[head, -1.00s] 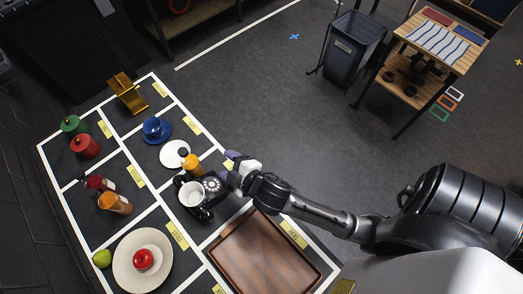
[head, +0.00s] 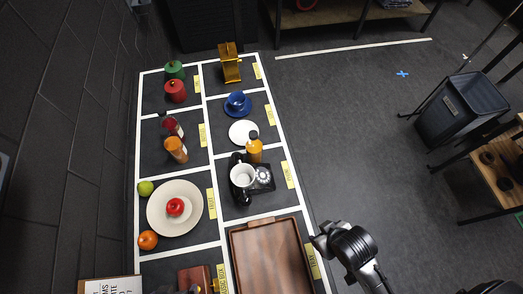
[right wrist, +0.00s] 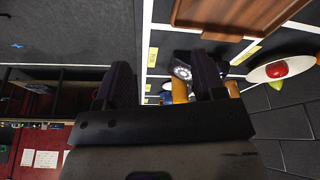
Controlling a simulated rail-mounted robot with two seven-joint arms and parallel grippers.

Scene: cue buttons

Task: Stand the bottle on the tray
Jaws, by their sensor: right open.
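Another orange bottle (head: 176,150) and a dark red bottle (head: 170,127) stand in the left column. The brown wooden tray (head: 270,258) lies empty in the near right cell; its edge also shows in the right wrist view (right wrist: 225,22). My right gripper (head: 318,241) is open and empty, just right of the tray's far right corner. In the right wrist view my gripper (right wrist: 164,80) has an orange bottle (right wrist: 180,91) visible beyond its fingers, apart from them. My left gripper is out of view.
A white plate (head: 242,132) and blue cup (head: 237,101) lie farther back. A large plate with a red apple (head: 174,207) is left of the tray.

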